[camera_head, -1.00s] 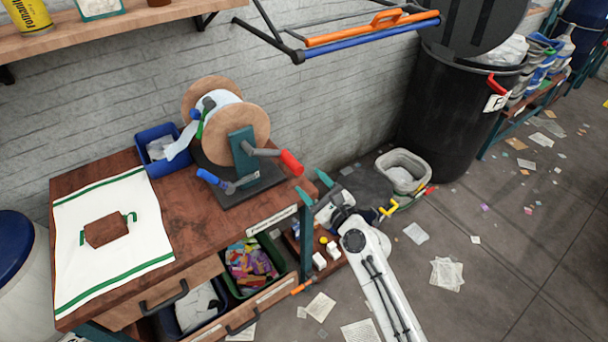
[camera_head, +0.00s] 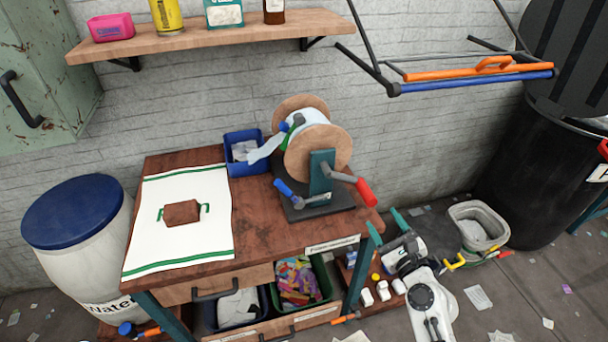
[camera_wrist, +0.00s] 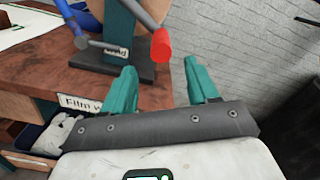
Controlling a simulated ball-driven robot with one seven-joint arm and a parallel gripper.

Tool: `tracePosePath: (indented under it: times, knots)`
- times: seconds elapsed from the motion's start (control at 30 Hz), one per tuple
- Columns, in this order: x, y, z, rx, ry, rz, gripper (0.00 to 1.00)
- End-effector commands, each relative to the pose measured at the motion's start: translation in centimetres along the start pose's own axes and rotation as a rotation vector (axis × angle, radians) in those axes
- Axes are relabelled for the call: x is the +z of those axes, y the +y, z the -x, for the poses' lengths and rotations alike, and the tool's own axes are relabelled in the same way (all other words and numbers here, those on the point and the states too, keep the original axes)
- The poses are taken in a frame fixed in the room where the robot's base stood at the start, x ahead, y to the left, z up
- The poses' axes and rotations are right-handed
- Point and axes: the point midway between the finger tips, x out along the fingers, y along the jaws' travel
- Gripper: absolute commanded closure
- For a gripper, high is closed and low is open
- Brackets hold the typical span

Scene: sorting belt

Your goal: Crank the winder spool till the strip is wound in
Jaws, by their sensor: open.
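The winder spool (camera_head: 318,150) has wooden flanges and stands on a dark base at the right of the wooden bench. A pale strip (camera_head: 266,148) runs from it toward a blue bin (camera_head: 243,150). A crank with a red handle (camera_head: 364,191) sticks out to the right of its teal post; the handle also shows in the wrist view (camera_wrist: 160,46). A second, blue-handled lever (camera_head: 284,187) sits lower left. My gripper (camera_head: 386,229) is open and empty beyond the bench's right edge, below the red handle and apart from it. Its teal fingers (camera_wrist: 160,88) point toward the handle.
A white cloth (camera_head: 150,245) with a brown block (camera_head: 183,212) lies on the bench's left. An orange and blue rack (camera_head: 475,80) juts from the wall at upper right. A small grey bin (camera_head: 478,224) and scattered paper are on the floor at right.

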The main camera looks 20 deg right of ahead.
Motion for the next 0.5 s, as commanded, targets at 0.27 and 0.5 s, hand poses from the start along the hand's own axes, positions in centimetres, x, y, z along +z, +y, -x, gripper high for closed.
tracePosePath:
  times: [0.27, 0.5]
  knots:
    - [0.01, 0.00, -0.01, 0.000, 0.000, 0.000, 0.41]
    - [-0.48, 0.34, 0.39, 0.004, -0.001, -0.102, 0.41]
